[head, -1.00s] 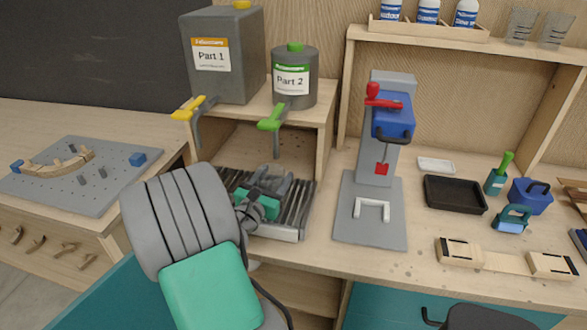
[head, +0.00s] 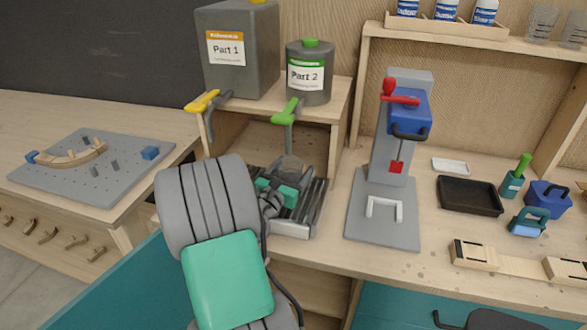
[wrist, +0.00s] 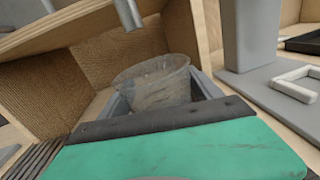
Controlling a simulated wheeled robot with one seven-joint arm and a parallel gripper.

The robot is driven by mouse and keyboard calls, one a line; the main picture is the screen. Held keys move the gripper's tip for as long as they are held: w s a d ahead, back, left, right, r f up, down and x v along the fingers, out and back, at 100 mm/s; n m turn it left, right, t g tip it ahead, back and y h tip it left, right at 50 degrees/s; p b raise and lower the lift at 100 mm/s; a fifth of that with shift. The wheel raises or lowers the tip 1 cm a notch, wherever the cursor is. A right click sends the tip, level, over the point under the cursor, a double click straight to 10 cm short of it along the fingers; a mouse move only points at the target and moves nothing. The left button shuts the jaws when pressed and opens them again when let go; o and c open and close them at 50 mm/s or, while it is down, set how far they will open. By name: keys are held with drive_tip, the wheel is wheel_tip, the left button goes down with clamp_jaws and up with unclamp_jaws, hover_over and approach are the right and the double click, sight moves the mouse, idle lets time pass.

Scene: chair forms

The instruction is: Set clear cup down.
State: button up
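The clear cup (wrist: 155,82) is a see-through tumbler between the two grey fingers of my gripper (wrist: 165,98) in the wrist view. The fingers flank it closely, and its lower part is hidden behind the gripper body. In the head view the cup (head: 291,165) shows faintly just past my green and grey gripper (head: 284,183). They are over or at the slatted metal tray (head: 316,208), below the Part 2 container's green tap (head: 287,112). I cannot tell whether the cup's base touches the slats.
A wooden shelf (head: 338,92) above carries the grey Part 1 (head: 237,75) and Part 2 (head: 309,95) containers. A tap spout (wrist: 128,12) hangs near the cup's top. A press (head: 385,205) stands to the right, then a black tray (head: 470,196).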

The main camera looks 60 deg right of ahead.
drive_tip(key=shift+o, duration=0.2)
drive_tip(key=shift+r, duration=0.2)
drive_tip(key=a+b, duration=0.1)
drive_tip(key=a, duration=1.1)
drive_tip(key=shift+s, duration=0.2)
